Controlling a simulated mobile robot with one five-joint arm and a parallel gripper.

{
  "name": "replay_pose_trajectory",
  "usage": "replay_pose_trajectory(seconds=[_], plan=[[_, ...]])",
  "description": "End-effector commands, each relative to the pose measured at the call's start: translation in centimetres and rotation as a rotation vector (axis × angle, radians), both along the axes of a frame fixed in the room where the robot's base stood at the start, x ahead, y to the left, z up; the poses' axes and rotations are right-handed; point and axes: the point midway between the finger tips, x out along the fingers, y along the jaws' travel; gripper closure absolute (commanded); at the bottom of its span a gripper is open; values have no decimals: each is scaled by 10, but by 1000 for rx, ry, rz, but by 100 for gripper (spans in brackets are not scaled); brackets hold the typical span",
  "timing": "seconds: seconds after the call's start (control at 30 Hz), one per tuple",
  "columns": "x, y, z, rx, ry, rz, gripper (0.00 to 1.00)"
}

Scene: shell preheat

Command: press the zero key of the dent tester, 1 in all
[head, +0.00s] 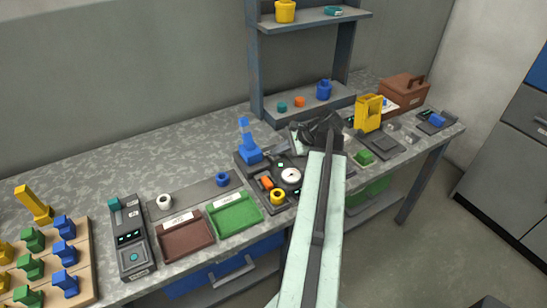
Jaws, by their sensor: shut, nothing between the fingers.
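My gripper (318,129) is a dark shape at the far end of my pale green arm, over the worktop right of centre. It is shut and empty; its fingertips are small and partly hidden. No label names the dent tester, so I cannot tell for sure which device it is. A dark device with lit green displays and a round teal key (133,257) stands at the left, well apart from my gripper. A yellow upright device on a dark base (368,112) stands just right of my gripper. No key being pressed shows.
A dark station with a blue post (249,153) and a round white dial (290,178) stands left of my arm. A brown tray (186,241) and a green tray (235,213) lie at the front. A shelf (309,103) rises behind. A brown toolbox (403,91) stands back right.

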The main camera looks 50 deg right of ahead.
Motion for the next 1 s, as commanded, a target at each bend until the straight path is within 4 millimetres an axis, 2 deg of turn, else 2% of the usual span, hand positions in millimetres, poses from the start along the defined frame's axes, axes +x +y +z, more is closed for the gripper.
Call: replay_pose_trajectory(seconds=[0.17,0.5,0.83,1.0], plan=[[0,0,1,-1,1,0,100],[0,0,18,-1,1,0,100],[0,0,18,0,1,1,100],[0,0,33,0,1,1,100]])
